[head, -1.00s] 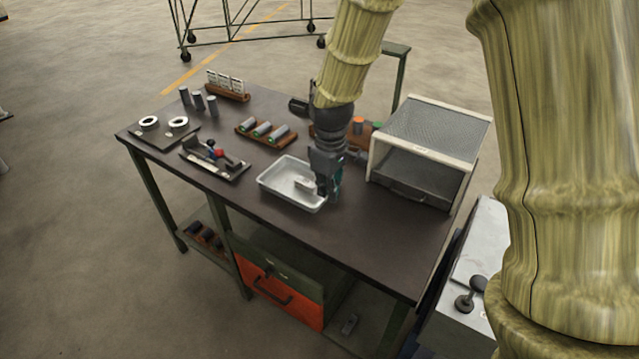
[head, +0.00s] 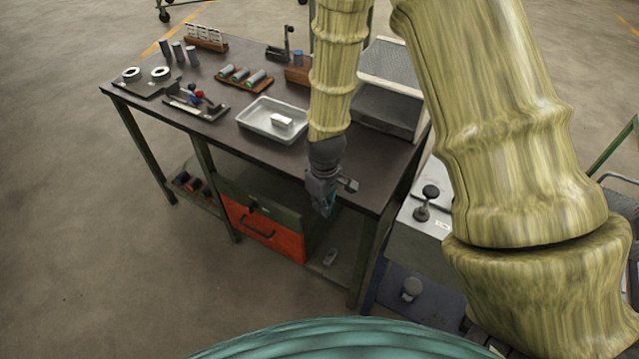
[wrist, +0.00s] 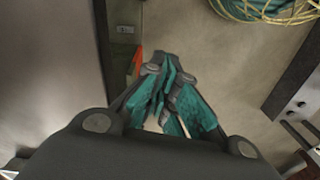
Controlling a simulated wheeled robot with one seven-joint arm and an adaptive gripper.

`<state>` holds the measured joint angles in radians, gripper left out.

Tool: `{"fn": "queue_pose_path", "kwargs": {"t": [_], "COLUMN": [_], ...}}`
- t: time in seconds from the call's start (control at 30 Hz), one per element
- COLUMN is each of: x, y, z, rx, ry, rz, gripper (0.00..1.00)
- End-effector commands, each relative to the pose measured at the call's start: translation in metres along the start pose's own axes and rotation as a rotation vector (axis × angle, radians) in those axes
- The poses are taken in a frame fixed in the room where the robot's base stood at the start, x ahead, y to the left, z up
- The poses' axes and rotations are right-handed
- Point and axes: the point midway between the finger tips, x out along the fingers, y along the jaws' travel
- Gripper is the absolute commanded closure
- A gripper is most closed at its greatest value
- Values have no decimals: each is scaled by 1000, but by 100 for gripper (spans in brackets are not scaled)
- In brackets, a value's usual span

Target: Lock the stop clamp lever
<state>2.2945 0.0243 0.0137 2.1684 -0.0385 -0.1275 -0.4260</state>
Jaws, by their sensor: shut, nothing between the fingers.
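My gripper (head: 324,200) is shut and empty, pointing down just off the front edge of the bench, above the open space right of the orange drawer. In the wrist view its teal fingers (wrist: 162,85) are together. On the bench at left is a dark fixture (head: 212,113) with a red knob (head: 199,94) and a blue one. At the back of the bench stands a black clamp-like device with an upright lever (head: 287,40). I cannot tell for certain which of these bears the stop clamp lever. My gripper is well away from both.
A metal tray (head: 252,126) holds a white block (head: 282,121). A mesh-topped box (head: 385,108) stands at the bench's right end, partly behind my arm. A grey cabinet with a black knob (head: 430,191) stands at right. Open floor lies in front of the bench.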

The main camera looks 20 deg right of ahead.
Motion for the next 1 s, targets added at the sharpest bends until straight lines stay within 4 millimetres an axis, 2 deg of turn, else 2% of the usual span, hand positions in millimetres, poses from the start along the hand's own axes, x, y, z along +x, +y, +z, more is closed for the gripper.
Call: {"fn": "queue_pose_path", "kwargs": {"t": [0.17, 0.3, 0.5, 0.7, 0.8, 1.0], "x": [54, 96, 141, 168, 175, 180], "y": [-18, -36, -65, -91, -100, -108], "z": [42, 84, 148, 207, 228, 250], "rx": [87, 176, 301, 410, 449, 490], "ry": [-8, -8, -8, -8, -7, -3], "rz": [-8, -8, -4, 4, 8, 13], "gripper": [100, 100, 100, 100, 100, 100]}}
